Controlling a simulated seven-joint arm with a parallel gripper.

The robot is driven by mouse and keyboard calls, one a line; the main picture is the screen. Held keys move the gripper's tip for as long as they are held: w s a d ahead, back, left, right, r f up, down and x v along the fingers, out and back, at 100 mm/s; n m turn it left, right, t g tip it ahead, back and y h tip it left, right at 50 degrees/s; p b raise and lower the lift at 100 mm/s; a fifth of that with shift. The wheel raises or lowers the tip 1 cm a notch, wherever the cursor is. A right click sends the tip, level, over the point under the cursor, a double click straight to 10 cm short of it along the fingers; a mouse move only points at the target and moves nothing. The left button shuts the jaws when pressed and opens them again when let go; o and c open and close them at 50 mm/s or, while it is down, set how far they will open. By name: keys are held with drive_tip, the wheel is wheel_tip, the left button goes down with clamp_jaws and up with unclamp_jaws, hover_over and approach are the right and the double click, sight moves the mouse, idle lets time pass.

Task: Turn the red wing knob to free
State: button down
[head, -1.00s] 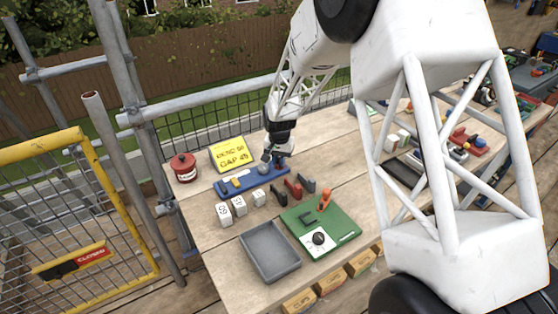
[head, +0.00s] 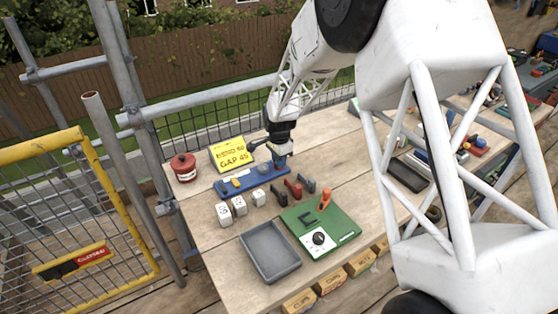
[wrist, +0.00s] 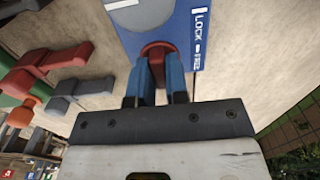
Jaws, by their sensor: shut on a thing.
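The red wing knob (wrist: 157,49) sits on the blue plate (wrist: 190,38), beside a white scale lettered LOCK at one end and a smaller, hard-to-read word at the other. My gripper (wrist: 159,66) has its two blue fingers on either side of the knob and is shut on it. The exact angle of the wing against the scale is partly hidden by the fingers. In the head view my gripper (head: 280,161) is at the right end of the blue plate (head: 236,191), and the knob is hidden behind it.
A grey disc (wrist: 148,12) is on the plate next to the knob. Grey and red clamp-like pieces (wrist: 82,96) lie close by on the bench. A yellow sign (head: 230,154), red tin (head: 184,167), grey tray (head: 270,252) and green board (head: 342,228) stand around.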

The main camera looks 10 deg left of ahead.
idle(0.5)
drive_tip(key=c, duration=1.1)
unclamp_jaws()
drive_tip(key=shift+r, duration=3.95)
